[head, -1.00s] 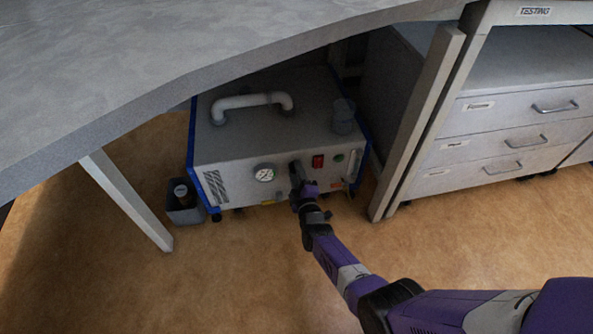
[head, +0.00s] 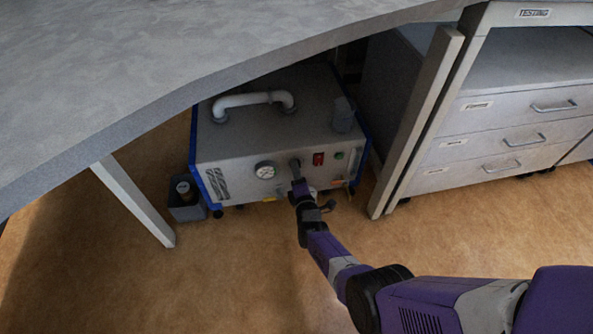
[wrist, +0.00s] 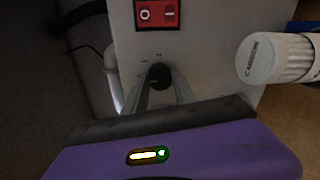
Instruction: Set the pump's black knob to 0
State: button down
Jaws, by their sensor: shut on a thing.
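The pump (head: 240,150) is a grey box with blue side edges, standing on the floor under the bench. Its black knob (wrist: 158,74) is on the front panel, below the red rocker switch in the wrist view (wrist: 157,14). My gripper (wrist: 160,92) is shut on the knob, one grey finger on each side of it. In the head view my gripper (head: 297,172) reaches the panel between the round gauge (head: 266,170) and the red switch (head: 318,158), and hides the knob. Small marks lie beside the knob, too small to read; the knob's setting cannot be told.
A white cylinder lettered CARBON (wrist: 275,58) stands out beside the panel. The bench top (head: 150,90) overhangs the pump, with a white leg (head: 135,205) at left.

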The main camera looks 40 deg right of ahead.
dwell(0.4)
jog(key=c, duration=1)
grip_release()
jog(key=shift+s+a, duration=0.1)
jog(key=p+v, duration=0.4)
jog(key=v, duration=0.3)
jog(key=shift+s+a+p, duration=0.15)
jog(key=shift+s+p, duration=0.1)
jog(key=shift+p, duration=0.15)
